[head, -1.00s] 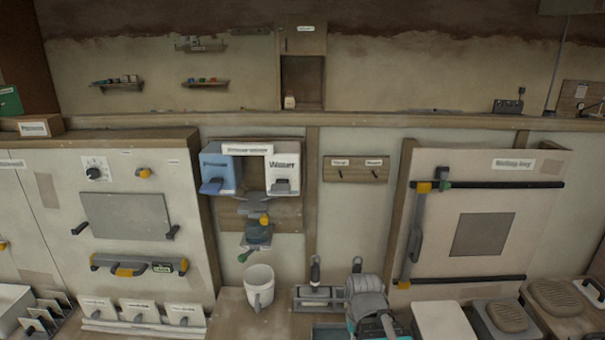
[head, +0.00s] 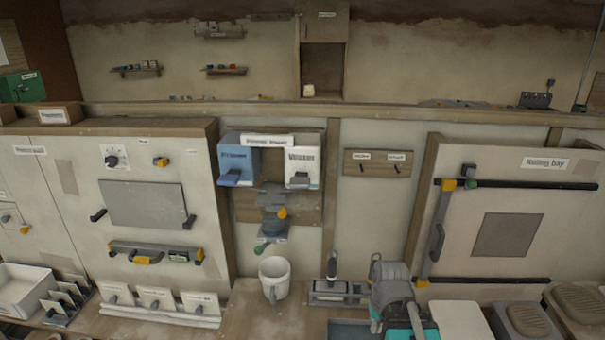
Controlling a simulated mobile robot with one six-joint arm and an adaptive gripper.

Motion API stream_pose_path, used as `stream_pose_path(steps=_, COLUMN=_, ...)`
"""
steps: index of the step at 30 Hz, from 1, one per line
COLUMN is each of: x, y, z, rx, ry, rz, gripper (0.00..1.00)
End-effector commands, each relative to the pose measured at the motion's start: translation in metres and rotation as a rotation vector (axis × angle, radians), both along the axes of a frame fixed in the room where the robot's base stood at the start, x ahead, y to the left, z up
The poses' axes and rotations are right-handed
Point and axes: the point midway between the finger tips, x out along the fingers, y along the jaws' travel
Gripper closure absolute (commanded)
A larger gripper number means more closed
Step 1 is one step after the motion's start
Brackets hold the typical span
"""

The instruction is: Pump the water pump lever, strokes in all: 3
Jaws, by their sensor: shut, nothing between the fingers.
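An upright lever with a dark grip (head: 332,266) rises from a low grey base (head: 338,291) on the counter, right of the mug. It looks like the pump lever, but I can read no label on it. My grey and teal arm (head: 392,290) comes up from the bottom edge, just right of that base. My gripper cannot be made out in this view. I cannot tell whether any part of my arm touches the lever.
A white mug (head: 274,279) stands left of the lever base. Blue and white dispensers (head: 240,165) hang on the wall above it. A white panel with a grey bar (head: 437,242) is at right. Card holders (head: 155,298) line the counter at left. Some bare counter lies in front of the mug.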

Motion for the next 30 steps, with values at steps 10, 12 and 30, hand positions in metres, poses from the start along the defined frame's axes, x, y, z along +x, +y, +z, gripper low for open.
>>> stream_pose_path(steps=10, x=0.057, y=0.027, z=0.069, rx=0.267, ry=-0.049, rz=0.299, gripper=1.00)
stream_pose_path(steps=12, x=0.072, y=0.037, z=0.089, rx=0.341, ry=-0.078, rz=0.383, gripper=1.00)
stream_pose_path(steps=30, x=0.200, y=0.095, z=0.286, rx=0.873, ry=-0.631, rz=1.022, gripper=1.00)
